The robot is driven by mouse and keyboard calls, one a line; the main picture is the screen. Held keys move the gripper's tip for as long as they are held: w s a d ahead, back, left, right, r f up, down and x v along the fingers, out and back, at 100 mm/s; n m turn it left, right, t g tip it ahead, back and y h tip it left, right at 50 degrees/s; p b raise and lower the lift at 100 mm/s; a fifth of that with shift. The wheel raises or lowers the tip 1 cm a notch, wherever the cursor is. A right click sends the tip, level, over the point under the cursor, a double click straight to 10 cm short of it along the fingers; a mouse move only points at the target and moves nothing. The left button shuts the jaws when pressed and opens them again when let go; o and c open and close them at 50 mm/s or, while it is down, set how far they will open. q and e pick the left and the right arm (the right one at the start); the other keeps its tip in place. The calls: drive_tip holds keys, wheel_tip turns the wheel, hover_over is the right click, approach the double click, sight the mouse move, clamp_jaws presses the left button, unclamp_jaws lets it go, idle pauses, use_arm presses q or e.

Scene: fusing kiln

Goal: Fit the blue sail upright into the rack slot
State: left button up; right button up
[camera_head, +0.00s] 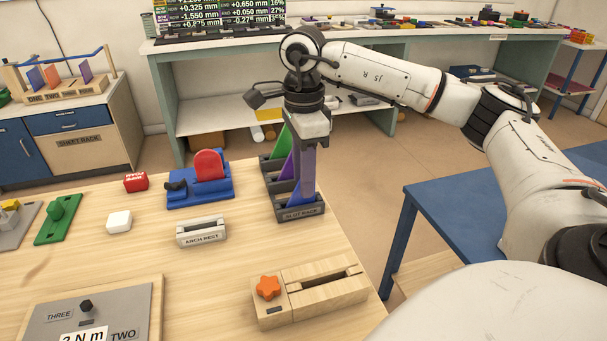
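The blue sail (304,172) is a thin violet-blue plate standing about upright at the front of the dark grey rack labelled BLUE RACK (301,213). Its lower end meets the front rack block; I cannot tell how deep it sits in the slot. My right gripper (311,142) is above the rack, pointing down, with its fingers at the sail's top and seemingly closed on it. Behind it, a purple sail (286,168) and a green sail (281,142) stand in the further rack blocks. My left gripper is out of view.
A grey ARCH REST block (201,232), a blue stand with a red arch (209,166) and a white block (119,221) lie left of the rack. A wooden slotted block with an orange knob (268,288) is in front. The table's right edge is close to the rack.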

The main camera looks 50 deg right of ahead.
wheel_tip(320, 180, up, 10)
drive_tip(key=shift+f+p, duration=0.15)
drive_tip(key=shift+p, duration=0.65)
drive_tip(key=shift+r, duration=0.35)
